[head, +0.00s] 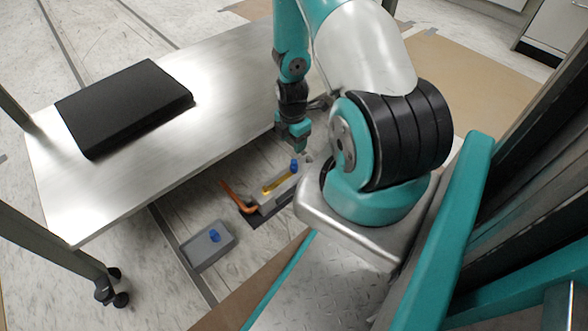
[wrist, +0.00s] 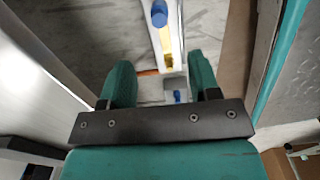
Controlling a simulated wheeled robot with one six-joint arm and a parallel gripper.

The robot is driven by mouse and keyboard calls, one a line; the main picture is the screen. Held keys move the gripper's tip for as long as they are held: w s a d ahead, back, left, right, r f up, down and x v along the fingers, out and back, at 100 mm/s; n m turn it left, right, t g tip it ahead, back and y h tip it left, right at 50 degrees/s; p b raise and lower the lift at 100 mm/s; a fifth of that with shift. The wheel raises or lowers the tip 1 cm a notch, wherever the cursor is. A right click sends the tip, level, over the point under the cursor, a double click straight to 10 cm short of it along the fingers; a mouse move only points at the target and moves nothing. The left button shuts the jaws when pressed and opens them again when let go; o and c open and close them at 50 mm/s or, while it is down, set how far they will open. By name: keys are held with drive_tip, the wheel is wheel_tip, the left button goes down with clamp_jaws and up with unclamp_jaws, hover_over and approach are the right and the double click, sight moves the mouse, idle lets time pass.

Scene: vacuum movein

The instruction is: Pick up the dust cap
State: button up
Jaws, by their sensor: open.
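Two small blue caps show, and I cannot tell for sure which is the dust cap. One blue cap (head: 294,165) stands at the far end of a long grey holder with a yellow part (head: 276,182); it also shows at the top of the wrist view (wrist: 159,14). The other blue piece (head: 214,235) stands on a grey tray (head: 194,251) and looks small between the fingers in the wrist view (wrist: 177,96). My gripper (head: 300,147) is open and empty, above the holder's far end and close to the first cap. The wrist view shows both its fingers (wrist: 160,62) apart.
A steel table (head: 215,105) with a black closed case (head: 125,105) stands left of my arm, its edge close to my gripper. An orange handle (head: 236,197) lies beside the holder. Floor shows between the table and my base.

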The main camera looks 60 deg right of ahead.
sight(294, 161)
wheel_tip(294, 161, down, 7)
drive_tip(key=b, duration=0.3)
drive_tip(key=f+b, duration=0.5)
drive_tip(key=shift+d+f, duration=0.2)
drive_tip(key=shift+f, duration=0.05)
drive_tip(key=shift+r, duration=0.1)
drive_tip(key=c, duration=1)
